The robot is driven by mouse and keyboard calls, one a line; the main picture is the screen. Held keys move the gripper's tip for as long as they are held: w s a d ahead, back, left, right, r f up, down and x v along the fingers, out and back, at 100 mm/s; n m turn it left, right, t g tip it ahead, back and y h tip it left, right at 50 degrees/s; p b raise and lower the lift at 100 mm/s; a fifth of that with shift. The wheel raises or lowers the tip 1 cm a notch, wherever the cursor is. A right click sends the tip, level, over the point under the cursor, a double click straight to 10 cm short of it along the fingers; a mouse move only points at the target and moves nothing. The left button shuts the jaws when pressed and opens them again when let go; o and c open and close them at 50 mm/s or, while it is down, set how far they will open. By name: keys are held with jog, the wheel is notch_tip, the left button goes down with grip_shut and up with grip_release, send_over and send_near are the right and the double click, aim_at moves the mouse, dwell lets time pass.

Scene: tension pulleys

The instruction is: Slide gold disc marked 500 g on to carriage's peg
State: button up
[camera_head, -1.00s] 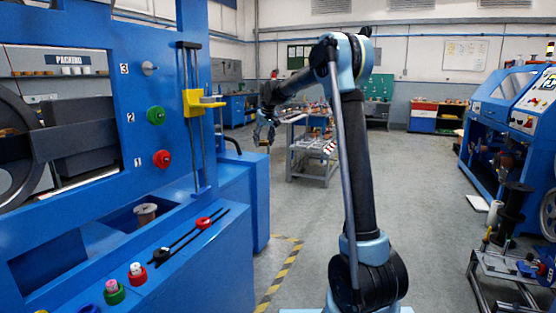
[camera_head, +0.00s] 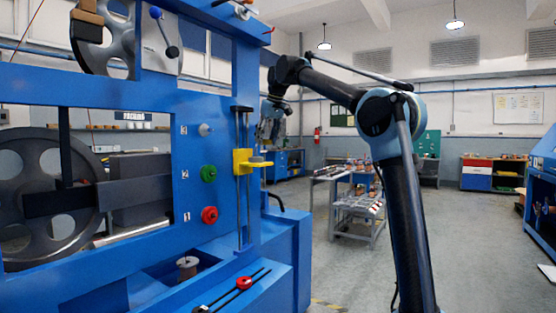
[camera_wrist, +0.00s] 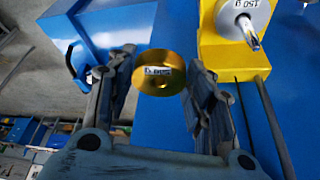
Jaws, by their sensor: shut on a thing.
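A gold disc (camera_wrist: 159,84) with a small label, hard to read, sits between the two fingers of my gripper (camera_wrist: 160,73) in the wrist view. My gripper is shut on it. The yellow carriage (camera_wrist: 222,58) is at the upper right there, apart from the disc. Its metal peg (camera_wrist: 250,34) passes through a silver disc (camera_wrist: 235,13) marked 150 g. In the head view, the carriage (camera_head: 242,158) is on the vertical rods of the blue machine. My gripper (camera_head: 270,133) is beyond it, up and to the right; the gold disc is not discernible there.
The blue machine (camera_head: 220,100) fills the left, with green (camera_head: 208,174) and red (camera_head: 209,215) knobs left of the carriage. Dark vertical rods (camera_head: 239,205) run beside the carriage. A grey trolley (camera_head: 355,205) stands farther back. The floor between is clear.

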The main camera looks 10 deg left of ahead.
jog(key=s+a+r+n, duration=0.1)
jog(key=s+r, duration=0.8)
jog(key=s, duration=0.1)
jog(key=shift+w+f, duration=0.15)
jog(key=shift+f, duration=1.7)
jog(key=shift+w+f, duration=0.15)
jog(key=shift+f, duration=1.65)
jog(key=shift+s+f, duration=0.15)
jog(key=shift+f, duration=0.25)
jog(key=shift+f, duration=0.35)
jog(key=shift+f, duration=0.35)
jog(key=shift+f, duration=0.3)
jog(key=shift+f, duration=1.6)
jog(key=o, duration=1.5)
jog(key=shift+o, duration=0.2)
